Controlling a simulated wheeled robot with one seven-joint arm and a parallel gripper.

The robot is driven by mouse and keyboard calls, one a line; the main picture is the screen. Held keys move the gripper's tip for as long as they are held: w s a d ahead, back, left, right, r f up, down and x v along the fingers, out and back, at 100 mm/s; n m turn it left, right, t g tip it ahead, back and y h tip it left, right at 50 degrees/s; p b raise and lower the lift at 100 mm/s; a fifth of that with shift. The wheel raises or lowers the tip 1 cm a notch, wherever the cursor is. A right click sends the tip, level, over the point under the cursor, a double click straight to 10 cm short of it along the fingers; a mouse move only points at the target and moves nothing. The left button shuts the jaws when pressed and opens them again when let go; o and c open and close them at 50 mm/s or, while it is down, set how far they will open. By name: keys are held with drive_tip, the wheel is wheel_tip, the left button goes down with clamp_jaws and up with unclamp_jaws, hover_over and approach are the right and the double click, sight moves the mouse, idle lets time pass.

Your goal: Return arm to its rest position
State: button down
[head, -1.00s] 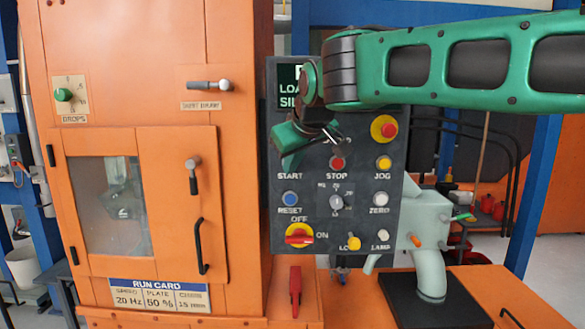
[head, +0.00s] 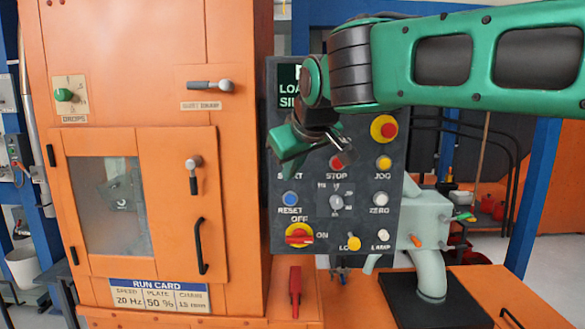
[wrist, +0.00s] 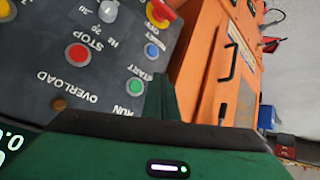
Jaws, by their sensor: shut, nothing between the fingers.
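My green arm reaches in from the right in the head view and crosses the upper part of the dark control panel (head: 350,222). My gripper (head: 340,158) is in front of the panel, over the area of the STOP and START buttons, and holds nothing. Its fingertips are small and partly hidden behind the hand. In the wrist view the green gripper body fills the bottom, with the red STOP button (wrist: 77,54) and green START button (wrist: 134,86) beyond it. The fingers look closed.
The orange cabinet (head: 165,95) with its windowed door stands to the left of the panel. A pale green pipe fitting (head: 430,270) stands on a dark base at the lower right. A red handle (head: 295,288) is below the panel. A blue post (head: 531,190) stands farther right.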

idle(0.3)
drive_tip(key=s+d+f+m+g+h, duration=0.15)
drive_tip(key=s+d+f, duration=0.3)
drive_tip(key=d, duration=0.55)
drive_tip(key=s+d+f+m+g+h, duration=0.1)
drive_tip(key=s+d+f+m, duration=0.2)
drive_tip(key=d+f, duration=0.5)
drive_tip(key=s+d+f+m+g+h, duration=0.2)
drive_tip(key=s+d+f, duration=0.1)
drive_tip(key=d, duration=1)
drive_tip(key=s+d+f+m+g, duration=0.1)
drive_tip(key=s+d+f+m, duration=0.1)
drive_tip(key=s, duration=0.6)
drive_tip(key=s+d+f+m+g+y, duration=0.1)
drive_tip(key=s+d+f+m+g, duration=0.1)
drive_tip(key=s+d+f, duration=0.2)
drive_tip(key=s+d+f+m+g+y, duration=0.1)
drive_tip(key=s+d+f+m, duration=0.2)
drive_tip(key=s+f, duration=0.3)
drive_tip(key=s, duration=0.5)
drive_tip(key=shift+s+f, duration=0.25)
drive_tip(key=shift+s, duration=0.05)
drive_tip(key=shift+w+g, duration=0.15)
drive_tip(key=shift+g, duration=0.2)
drive_tip(key=shift+w+f, duration=0.2)
drive_tip(key=shift+w, duration=0.3)
